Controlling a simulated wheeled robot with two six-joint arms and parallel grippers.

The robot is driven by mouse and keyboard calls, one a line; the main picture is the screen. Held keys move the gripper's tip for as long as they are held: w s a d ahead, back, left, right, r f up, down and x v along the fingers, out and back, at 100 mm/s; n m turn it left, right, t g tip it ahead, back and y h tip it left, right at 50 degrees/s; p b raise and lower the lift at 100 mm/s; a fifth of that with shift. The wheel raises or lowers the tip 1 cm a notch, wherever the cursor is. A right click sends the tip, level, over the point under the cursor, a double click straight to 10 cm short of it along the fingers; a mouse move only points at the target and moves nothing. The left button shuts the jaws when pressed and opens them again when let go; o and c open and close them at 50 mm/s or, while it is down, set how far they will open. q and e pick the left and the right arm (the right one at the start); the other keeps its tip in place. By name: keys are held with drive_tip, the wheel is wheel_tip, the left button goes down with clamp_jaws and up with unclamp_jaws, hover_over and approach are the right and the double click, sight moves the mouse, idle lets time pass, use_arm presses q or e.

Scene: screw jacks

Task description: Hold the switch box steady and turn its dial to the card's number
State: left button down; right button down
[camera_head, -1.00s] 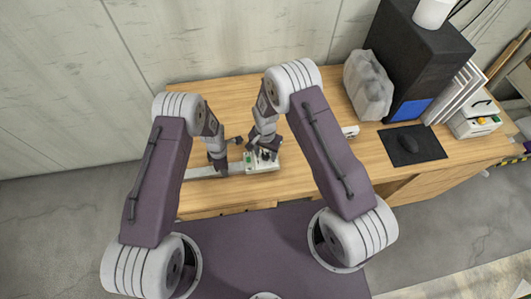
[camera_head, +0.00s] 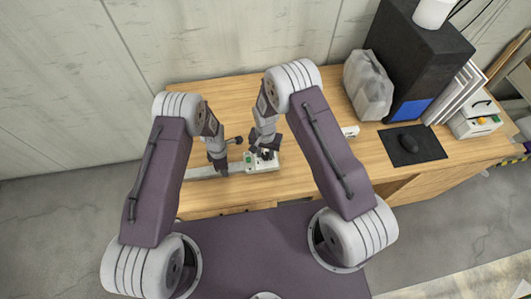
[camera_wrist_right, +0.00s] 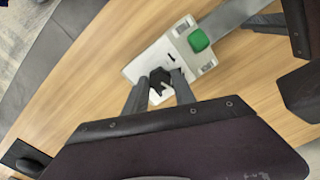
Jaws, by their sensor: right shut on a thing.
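The switch box (camera_head: 264,166) is a small white box with a green button, lying on the table at the end of a grey bar. In the right wrist view the box (camera_wrist_right: 143,66) shows the green button (camera_wrist_right: 198,40) and a black dial (camera_wrist_right: 160,83). My right gripper (camera_head: 265,147) is over the box, with its fingers on either side of the dial, shut on it. My left gripper (camera_head: 230,154) is just left of the box near the bar; its fingers look spread apart, and I see no grip on the box.
The grey bar (camera_head: 201,172) runs left from the box. A small white item (camera_head: 350,131), perhaps the card, stands to the right; its number is unreadable. Farther right are a grey wrapped block (camera_head: 368,86), a black mouse (camera_head: 408,143) on a mat, and a dark cabinet (camera_head: 415,62).

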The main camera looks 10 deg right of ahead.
sight(265, 155)
drive_tip(key=n, duration=0.4)
drive_tip(key=shift+n, duration=1.8)
drive_tip(key=c, duration=1)
unclamp_jaws()
drive_tip(key=shift+c, duration=0.2)
wheel_tip(265, 155, up, 12)
use_arm(q)
drive_tip(key=c, duration=0.8)
unclamp_jaws()
